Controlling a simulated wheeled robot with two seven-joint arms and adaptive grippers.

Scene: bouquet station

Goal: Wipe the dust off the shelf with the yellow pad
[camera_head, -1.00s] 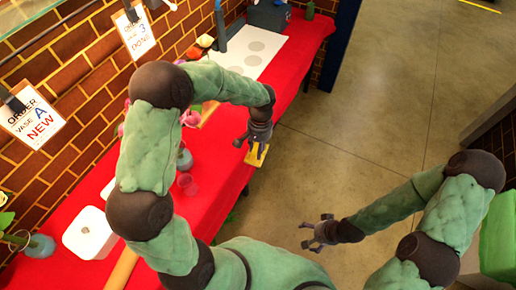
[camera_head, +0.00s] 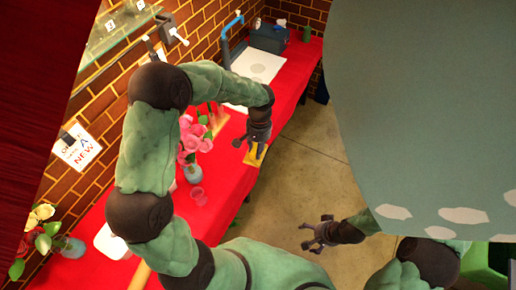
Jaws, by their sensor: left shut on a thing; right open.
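The yellow pad (camera_head: 254,156) is in my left gripper (camera_head: 256,144), which is shut on it at the right edge of the red-covered table (camera_head: 225,180). My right gripper (camera_head: 314,236) is open and empty, low over the floor to the right of the table. A glass shelf (camera_head: 112,28) is on the brick wall at the upper left, with small numbered cards on it. Dust on it cannot be made out at this size.
Another vase (camera_head: 73,247) with flowers is at the lower left. A large grey-green surface (camera_head: 430,110) hides the upper right. A dark red surface (camera_head: 35,80) covers the upper left corner.

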